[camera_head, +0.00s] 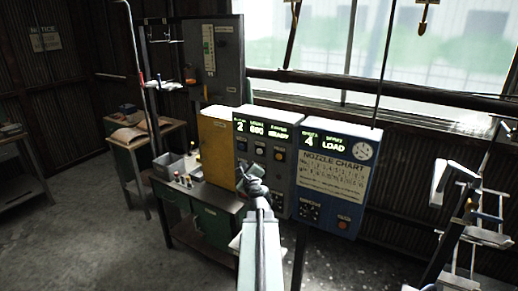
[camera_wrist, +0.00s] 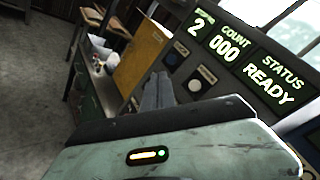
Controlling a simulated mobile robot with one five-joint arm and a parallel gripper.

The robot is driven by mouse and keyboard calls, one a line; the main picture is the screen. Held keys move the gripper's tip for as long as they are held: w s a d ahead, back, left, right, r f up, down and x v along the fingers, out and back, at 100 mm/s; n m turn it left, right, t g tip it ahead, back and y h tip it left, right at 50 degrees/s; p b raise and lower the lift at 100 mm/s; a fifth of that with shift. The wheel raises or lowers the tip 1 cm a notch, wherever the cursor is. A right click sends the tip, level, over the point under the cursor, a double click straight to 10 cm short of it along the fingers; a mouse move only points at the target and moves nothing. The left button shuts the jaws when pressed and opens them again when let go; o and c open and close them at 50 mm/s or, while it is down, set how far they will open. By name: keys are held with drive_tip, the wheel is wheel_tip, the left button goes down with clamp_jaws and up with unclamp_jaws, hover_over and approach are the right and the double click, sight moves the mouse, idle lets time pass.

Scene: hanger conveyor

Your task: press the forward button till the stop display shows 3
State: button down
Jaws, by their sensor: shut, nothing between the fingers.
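The grey control panel (camera_head: 268,135) has a lit green display row (camera_head: 258,127). In the wrist view this display (camera_wrist: 240,58) reads 2, COUNT 000 and STATUS READY; the small label over the 2 is hard to read. Below it are a dark round button (camera_wrist: 173,59) and a pale round button (camera_wrist: 195,86), with labels too small to read. I cannot tell which is forward. My gripper (camera_head: 243,174) is in front of the panel's lower left. In the wrist view my gripper's fingers (camera_wrist: 158,76) are together and empty, with the tips below the dark button. Contact cannot be judged.
A blue panel (camera_head: 338,175) at the right reads 4 and LOAD above a nozzle chart. A yellow box (camera_head: 216,150) adjoins the grey panel on the left. A green workbench (camera_head: 210,220) with small items stands below. A metal stand (camera_head: 470,215) is at far right.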

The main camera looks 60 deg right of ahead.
sight(259, 152)
drive_tip(key=shift+s+d, duration=0.1)
idle(0.3)
drive_tip(key=d, duration=0.8)
drive_tip(key=shift+d, duration=0.4)
drive_tip(key=shift+d, duration=0.1)
idle(1.5)
drive_tip(key=shift+d, duration=0.35)
